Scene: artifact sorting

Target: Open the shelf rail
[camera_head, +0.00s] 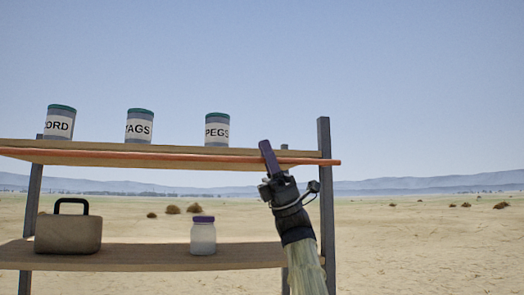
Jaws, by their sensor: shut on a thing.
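The shelf rail (100,154) is a thin orange bar running along the front edge of the upper shelf board, its right end sticking out past the right post. My gripper (268,158) reaches up from below, and its purple end lies across the rail toward the right side of the shelf. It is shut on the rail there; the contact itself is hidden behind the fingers. My arm covers part of the right end of the lower shelf.
On the upper shelf (85,144) stand three labelled cans: a CORD can (59,123), a TAGS can (139,127) and a PEGS can (217,130). The lower shelf (150,258) holds a tan handled case (68,234) and a purple-lidded jar (203,237). Right of the post (326,200) is open ground.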

